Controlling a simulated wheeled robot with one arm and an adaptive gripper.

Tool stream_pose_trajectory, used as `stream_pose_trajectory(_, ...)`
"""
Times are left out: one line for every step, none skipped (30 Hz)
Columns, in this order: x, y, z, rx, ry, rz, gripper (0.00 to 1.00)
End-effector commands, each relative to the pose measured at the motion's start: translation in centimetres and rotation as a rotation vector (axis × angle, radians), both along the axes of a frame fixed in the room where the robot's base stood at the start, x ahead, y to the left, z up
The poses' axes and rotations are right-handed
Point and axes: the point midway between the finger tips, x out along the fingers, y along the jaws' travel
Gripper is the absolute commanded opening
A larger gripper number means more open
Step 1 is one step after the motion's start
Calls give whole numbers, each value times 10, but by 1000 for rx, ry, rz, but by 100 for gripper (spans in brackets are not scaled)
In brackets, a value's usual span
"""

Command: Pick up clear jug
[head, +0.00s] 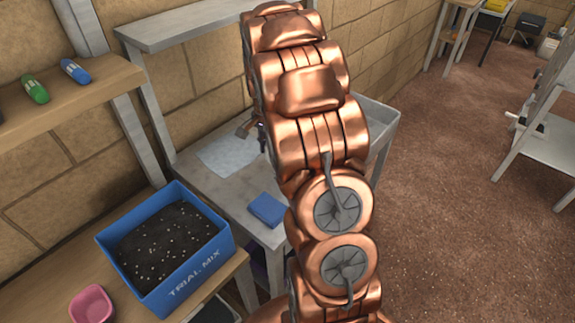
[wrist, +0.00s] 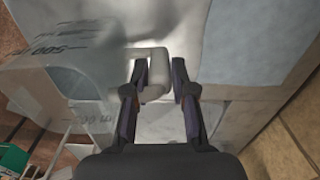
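The clear jug (wrist: 72,72) lies at the left of the wrist view, see-through, with printed markings including "500". Its pale loop handle (wrist: 158,75) reaches in between the fingers of my gripper (wrist: 161,72). The fingers stand apart, one on each side of the handle's outer bar. A gap shows between the right finger and the bar; whether the left finger touches it I cannot tell. In the head view my arm hides the jug and most of the gripper.
A grey bench (head: 226,203) holds a pale sheet (head: 225,150) and a blue block (head: 267,209). A blue box of dark mix (head: 190,283) and a pink pot (head: 91,304) stand on a wooden bench at left. Open floor (head: 450,200) lies at right.

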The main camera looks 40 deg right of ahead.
Motion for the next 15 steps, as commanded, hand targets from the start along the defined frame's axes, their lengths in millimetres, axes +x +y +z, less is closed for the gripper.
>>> stream_pose_trajectory(0,0,0,0,0,0,17)
stream_pose_trajectory(0,0,0,0,0,0,14)
stream_pose_trajectory(0,0,0,0,0,0,9)
stream_pose_trajectory(0,0,0,0,0,0,6)
stream_pose_trajectory(0,0,0,0,0,0,3)
stream_pose_trajectory(0,0,0,0,0,0,0)
stream_pose_trajectory(0,0,0,0,0,0,0)
stream_pose_trajectory(0,0,0,0,0,0,0)
stream_pose_trajectory(0,0,0,0,0,0,0)
stream_pose_trajectory(0,0,0,0,0,0,0)
stream_pose_trajectory(0,0,0,0,0,0,0)
stream_pose_trajectory(0,0,0,0,0,0,0)
stream_pose_trajectory(0,0,0,0,0,0,0)
stream_pose_trajectory(0,0,0,0,0,0,0)
stream_pose_trajectory(0,0,0,0,0,0,0)
